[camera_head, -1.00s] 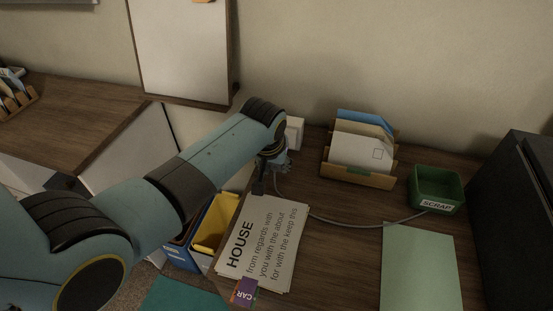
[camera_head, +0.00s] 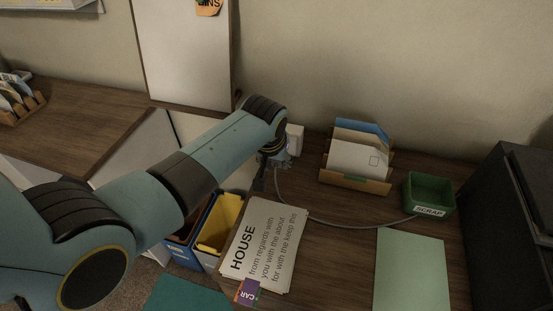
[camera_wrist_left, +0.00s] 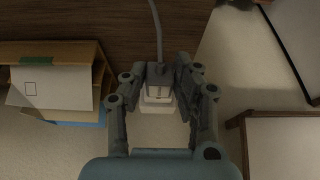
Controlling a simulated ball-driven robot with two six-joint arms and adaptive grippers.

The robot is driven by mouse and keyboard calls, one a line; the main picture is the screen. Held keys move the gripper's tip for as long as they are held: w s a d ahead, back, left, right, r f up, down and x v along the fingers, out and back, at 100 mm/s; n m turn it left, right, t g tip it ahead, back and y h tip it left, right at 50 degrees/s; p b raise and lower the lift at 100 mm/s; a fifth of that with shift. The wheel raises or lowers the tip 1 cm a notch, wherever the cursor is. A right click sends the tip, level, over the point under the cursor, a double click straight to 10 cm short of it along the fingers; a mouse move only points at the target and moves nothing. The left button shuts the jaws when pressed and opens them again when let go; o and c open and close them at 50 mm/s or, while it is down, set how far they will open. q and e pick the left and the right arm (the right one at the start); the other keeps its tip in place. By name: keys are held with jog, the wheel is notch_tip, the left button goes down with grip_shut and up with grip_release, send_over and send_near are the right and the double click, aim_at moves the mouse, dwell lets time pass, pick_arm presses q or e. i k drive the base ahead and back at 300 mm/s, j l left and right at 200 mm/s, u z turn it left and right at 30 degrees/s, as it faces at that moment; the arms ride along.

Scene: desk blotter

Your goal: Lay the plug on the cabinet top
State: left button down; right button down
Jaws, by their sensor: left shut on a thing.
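My left gripper (camera_wrist_left: 158,75) is shut on the grey plug (camera_wrist_left: 159,70), whose grey cable (camera_wrist_left: 156,25) leads away at the top of the left wrist view. The plug is in front of the white wall socket (camera_wrist_left: 157,100); I cannot tell whether it is still seated in it. In the head view my left gripper (camera_head: 268,172) is at the desk's back edge, beside the socket (camera_head: 295,140), and my arm hides part of it. The brown wooden cabinet top (camera_head: 85,115) is at the left, apart from the gripper.
On the desk are a letter rack (camera_head: 355,165), a green scrap tray (camera_head: 430,193), a green sheet (camera_head: 410,265) and printed pages (camera_head: 265,245). The cable (camera_head: 350,225) crosses the desk. A yellow bin (camera_head: 218,225) stands left of it. A white board (camera_head: 185,50) is on the wall. The cabinet top is mostly clear.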

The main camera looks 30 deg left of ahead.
aim_at(344, 245)
jog(key=k+j, duration=0.1)
jog(key=k, duration=0.4)
jog(key=k+j, duration=0.1)
jog(key=k, duration=0.4)
